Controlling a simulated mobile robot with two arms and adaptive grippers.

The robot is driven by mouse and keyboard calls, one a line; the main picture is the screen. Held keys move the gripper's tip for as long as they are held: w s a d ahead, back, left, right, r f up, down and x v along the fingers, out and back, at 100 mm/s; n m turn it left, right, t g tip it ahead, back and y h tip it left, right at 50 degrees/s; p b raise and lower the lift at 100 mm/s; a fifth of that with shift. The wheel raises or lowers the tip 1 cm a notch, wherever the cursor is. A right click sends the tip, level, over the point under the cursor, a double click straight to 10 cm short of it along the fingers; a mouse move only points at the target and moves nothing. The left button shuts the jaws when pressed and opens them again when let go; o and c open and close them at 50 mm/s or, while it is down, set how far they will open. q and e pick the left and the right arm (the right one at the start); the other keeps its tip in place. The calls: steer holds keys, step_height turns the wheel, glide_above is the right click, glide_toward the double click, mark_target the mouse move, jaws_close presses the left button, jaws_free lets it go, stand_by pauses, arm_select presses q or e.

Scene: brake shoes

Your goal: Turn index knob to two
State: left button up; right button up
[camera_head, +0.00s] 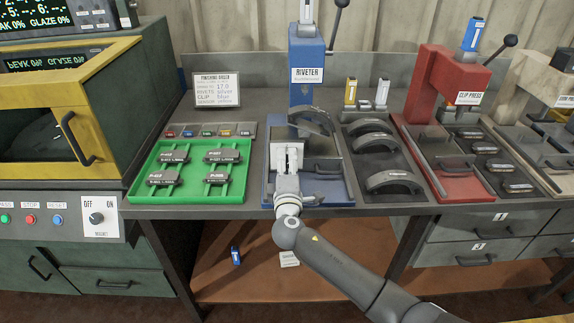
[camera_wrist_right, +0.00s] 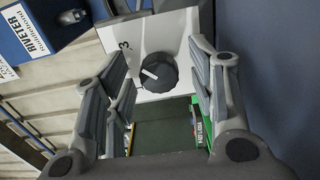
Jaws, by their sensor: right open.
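The index knob (camera_wrist_right: 158,73) is a round black knob with a white pointer mark, on a white plate (camera_wrist_right: 165,35). It shows in the right wrist view. A printed 3 is visible on the plate, left of and above the knob. The pointer mark slants toward the picture's left. Other numbers on the plate are not visible. My right gripper (camera_wrist_right: 160,62) is open, with a finger on either side of the knob in that view; contact cannot be told. In the head view my right gripper (camera_head: 308,121) is at the blue riveter (camera_head: 307,75), and the knob cannot be made out.
A green tray (camera_head: 195,167) with several brake pads stands left of the riveter. Curved brake shoes (camera_head: 393,180) lie in a dark tray to its right. The red clip press (camera_head: 440,85) stands farther right. A yellow-framed oven (camera_head: 75,95) is at the far left.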

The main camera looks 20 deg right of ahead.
steer(key=shift+c, duration=0.3)
steer(key=c, duration=1)
steer(key=shift+n, duration=0.3)
steer(key=n+p, duration=0.2)
steer(key=n, duration=0.1)
steer(key=shift+r+n, duration=0.1)
steer(key=shift+n, duration=0.2)
steer(key=shift+n+p, duration=1.3)
steer(key=shift+n, duration=0.9)
steer(key=o, duration=1.1)
steer(key=shift+c, duration=0.2)
